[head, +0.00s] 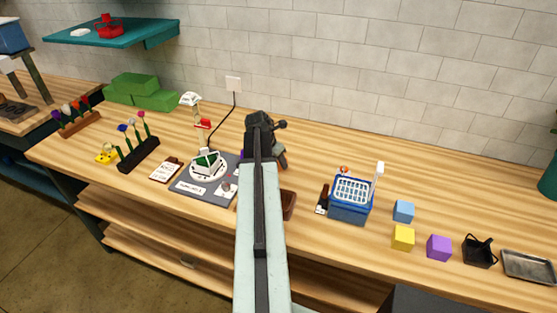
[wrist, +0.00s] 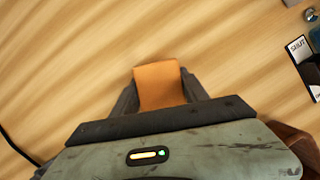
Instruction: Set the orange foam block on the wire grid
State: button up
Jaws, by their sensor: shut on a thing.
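The orange foam block (wrist: 158,84) is between the two dark fingers of my gripper (wrist: 160,92) in the wrist view, with the wooden counter below it. My gripper is shut on it. In the head view my gripper (head: 266,140) is over the back of the counter, right of the grey mat, and the block is hidden there by my arm. What looks like the wire grid (head: 351,190) is a white lattice on top of a blue bin (head: 349,214), to the right of my arm. The grid is out of the wrist view.
Blue (head: 403,211), yellow (head: 403,237) and purple (head: 439,247) cubes stand right of the bin. A white upright piece (head: 377,172) rises at the bin's back right. A brown container (head: 288,204) is partly behind my arm.

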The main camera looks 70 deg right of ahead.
jog(key=o, duration=1.3)
jog(key=shift+f, duration=0.1)
jog(key=shift+r+p, duration=0.4)
jog(key=shift+r, duration=0.05)
jog(key=p+v, duration=1)
jog(key=v, duration=0.1)
jog(key=shift+r+p, duration=0.25)
jog(key=shift+p, duration=0.05)
jog(key=shift+w+a, duration=0.1)
jog(key=shift+a, duration=0.05)
